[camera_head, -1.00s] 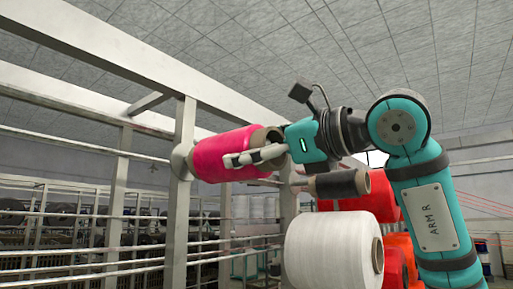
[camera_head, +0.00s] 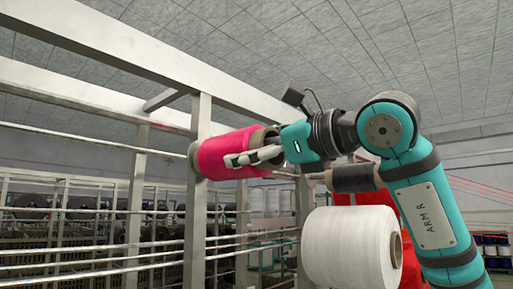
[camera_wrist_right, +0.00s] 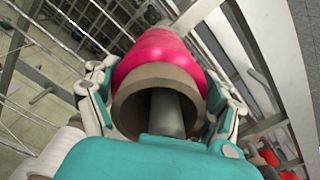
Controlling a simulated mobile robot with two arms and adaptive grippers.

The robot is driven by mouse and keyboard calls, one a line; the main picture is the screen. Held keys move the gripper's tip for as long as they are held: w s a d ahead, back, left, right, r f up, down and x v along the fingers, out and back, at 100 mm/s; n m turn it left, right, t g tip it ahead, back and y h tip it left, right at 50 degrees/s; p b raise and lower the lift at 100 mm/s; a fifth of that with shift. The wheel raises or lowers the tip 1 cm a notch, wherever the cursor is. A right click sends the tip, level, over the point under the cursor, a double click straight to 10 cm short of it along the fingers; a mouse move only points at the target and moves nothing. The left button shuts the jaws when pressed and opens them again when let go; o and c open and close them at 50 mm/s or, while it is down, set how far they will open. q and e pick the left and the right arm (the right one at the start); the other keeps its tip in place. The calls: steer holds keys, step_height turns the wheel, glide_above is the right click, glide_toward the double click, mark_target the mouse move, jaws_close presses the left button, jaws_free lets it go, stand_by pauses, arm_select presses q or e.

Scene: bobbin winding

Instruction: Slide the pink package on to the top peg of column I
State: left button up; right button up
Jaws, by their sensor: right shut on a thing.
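The pink package (camera_head: 222,157) lies sideways at the upright post (camera_head: 197,215) on the left in the head view. Its far end is against a pale disc (camera_head: 193,160) at the post. My right gripper (camera_head: 238,158) is shut around the near end of the package. In the right wrist view the brown tube end (camera_wrist_right: 128,105) faces me, with a grey rod (camera_wrist_right: 166,114) inside its bore, so the package is around the rod. How far the rod reaches is hidden. No column label is readable. My left gripper is not in view.
A large white package (camera_head: 345,246) sits below my right arm. A dark package (camera_head: 355,178) on a peg is close below the gripper and wrist. Red packages (camera_head: 412,270) are behind. A long beam (camera_head: 120,90) runs above, and horizontal rails (camera_head: 90,258) cross the left.

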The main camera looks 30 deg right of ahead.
steer(key=shift+f+b, duration=0.4)
steer(key=shift+f, duration=0.05)
stand_by(0.3)
stand_by(0.3)
steer(key=o, duration=1.2)
steer(key=shift+s, duration=0.1)
steer(key=v, duration=1.2)
steer(key=shift+f, duration=0.1)
